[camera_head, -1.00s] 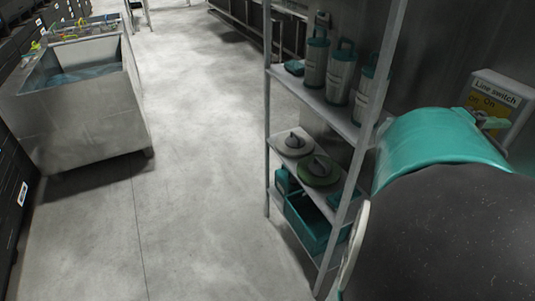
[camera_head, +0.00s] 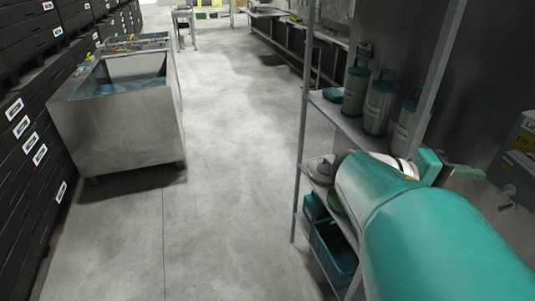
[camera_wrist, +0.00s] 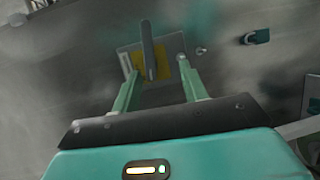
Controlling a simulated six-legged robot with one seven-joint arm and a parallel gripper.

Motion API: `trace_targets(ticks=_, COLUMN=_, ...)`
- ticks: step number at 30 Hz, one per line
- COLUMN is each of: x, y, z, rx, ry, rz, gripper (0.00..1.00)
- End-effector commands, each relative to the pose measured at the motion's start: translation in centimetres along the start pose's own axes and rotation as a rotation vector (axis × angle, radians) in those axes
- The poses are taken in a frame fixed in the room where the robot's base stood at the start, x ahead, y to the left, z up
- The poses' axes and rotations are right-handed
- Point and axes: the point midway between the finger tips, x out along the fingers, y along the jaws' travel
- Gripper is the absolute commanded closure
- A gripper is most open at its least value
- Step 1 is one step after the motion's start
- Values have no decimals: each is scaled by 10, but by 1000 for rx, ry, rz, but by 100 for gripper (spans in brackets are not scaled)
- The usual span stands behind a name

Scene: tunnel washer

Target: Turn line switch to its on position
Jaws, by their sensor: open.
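The line switch (camera_head: 524,150) is a grey box with a yellow plate on the wall, cut off by the right edge of the head view. The wrist view shows its grey lever (camera_wrist: 147,45) in front of the yellow plate (camera_wrist: 158,66), standing nearly upright in the picture. My gripper (camera_wrist: 157,68) is open, with one green finger on each side of the lever's lower end in that picture. I see no contact and cannot tell the depth gap. In the head view my gripper (camera_head: 468,172) is left of the switch box, partly hidden by my arm.
A metal shelf rack (camera_head: 305,120) with canisters (camera_head: 379,103) and a teal bin (camera_head: 335,252) stands close to my arm. A steel tub (camera_head: 125,125) of water is at the left, beside stacked black crates (camera_head: 30,130). The floor between is clear.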

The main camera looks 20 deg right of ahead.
Motion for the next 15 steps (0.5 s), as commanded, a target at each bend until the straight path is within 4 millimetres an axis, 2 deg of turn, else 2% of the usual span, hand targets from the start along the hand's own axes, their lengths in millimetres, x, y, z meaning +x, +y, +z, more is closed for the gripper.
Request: trace_targets(ticks=15, x=-65, y=-66, z=6, rx=-6, ry=145, rz=-423, gripper=56)
